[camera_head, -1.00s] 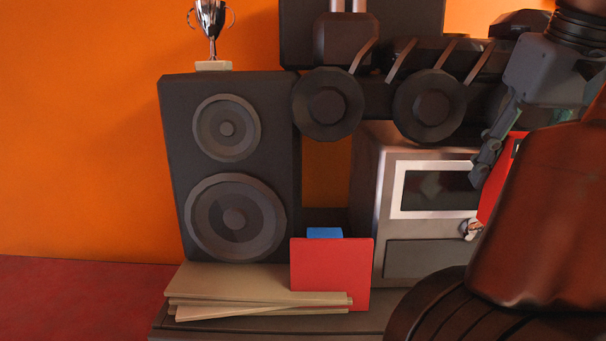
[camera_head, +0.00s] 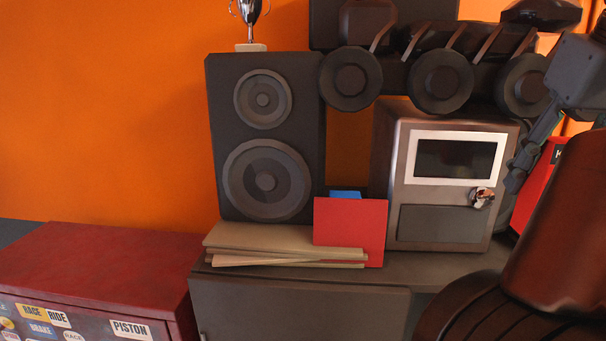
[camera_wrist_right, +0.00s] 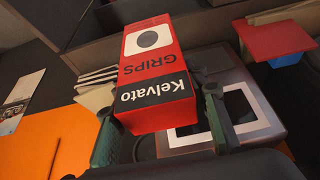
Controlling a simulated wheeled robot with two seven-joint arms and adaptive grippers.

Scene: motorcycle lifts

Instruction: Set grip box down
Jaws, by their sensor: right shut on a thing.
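The grip box is red with a black "Kelvato" band, the word GRIPS and a black dot on white. It fills the middle of the right wrist view (camera_wrist_right: 148,68). In the head view only a red strip of it (camera_head: 534,192) shows at the right, behind my right gripper and arm. My right gripper (camera_head: 522,165) is shut on the box; in the wrist view its green fingers lie on either side of the box. What is directly beneath the box is hidden. My left gripper is not in view.
A grey cabinet (camera_head: 300,308) bears a speaker (camera_head: 235,150), boards (camera_head: 262,240), a red panel (camera_head: 350,228) and a metal machine (camera_head: 398,190). Dumbbells (camera_head: 440,82) sit above. A red chest (camera_head: 100,262) with stickers stands lower left, its top clear.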

